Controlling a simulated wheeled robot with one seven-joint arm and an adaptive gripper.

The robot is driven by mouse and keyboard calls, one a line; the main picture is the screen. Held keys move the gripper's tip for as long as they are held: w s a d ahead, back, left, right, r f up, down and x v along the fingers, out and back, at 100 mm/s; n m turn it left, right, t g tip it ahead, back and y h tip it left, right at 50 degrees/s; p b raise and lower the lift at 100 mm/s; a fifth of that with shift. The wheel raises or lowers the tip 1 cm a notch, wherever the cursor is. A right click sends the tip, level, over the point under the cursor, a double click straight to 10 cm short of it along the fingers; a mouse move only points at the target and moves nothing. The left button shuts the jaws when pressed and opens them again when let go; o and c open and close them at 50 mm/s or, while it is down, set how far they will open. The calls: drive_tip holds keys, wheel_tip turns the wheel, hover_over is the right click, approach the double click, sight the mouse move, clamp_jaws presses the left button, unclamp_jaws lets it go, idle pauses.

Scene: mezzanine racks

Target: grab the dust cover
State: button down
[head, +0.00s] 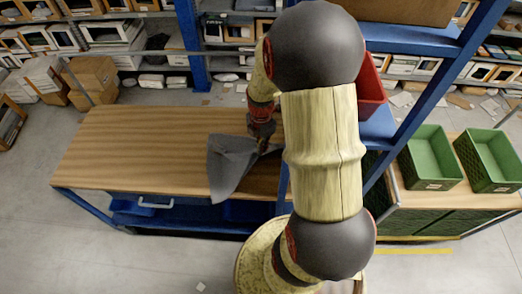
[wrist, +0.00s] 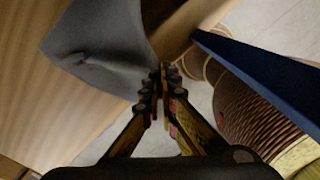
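The dust cover (head: 230,163) is a grey cloth on the wooden tabletop, its lower corner reaching the table's front edge. In the wrist view the dust cover (wrist: 95,52) fills the upper left, creased, with its right edge running to my fingertips. My gripper (wrist: 161,82) has its fingers drawn nearly together at that edge and looks shut on a thin fold of cloth. In the head view my gripper (head: 263,143) is at the cover's right side, partly hidden by my arm.
The wooden table (head: 130,150) is bare to the left. A blue rack post (head: 400,110) rises at the right, with a red bin (head: 371,85) behind my arm. Two green crates (head: 430,158) stand on the right bench. Loaded shelves line the back.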

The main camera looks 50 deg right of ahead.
wheel_tip(320, 180, up, 32)
drive_tip(key=p, duration=1.2)
drive_tip(key=shift+r, duration=0.2)
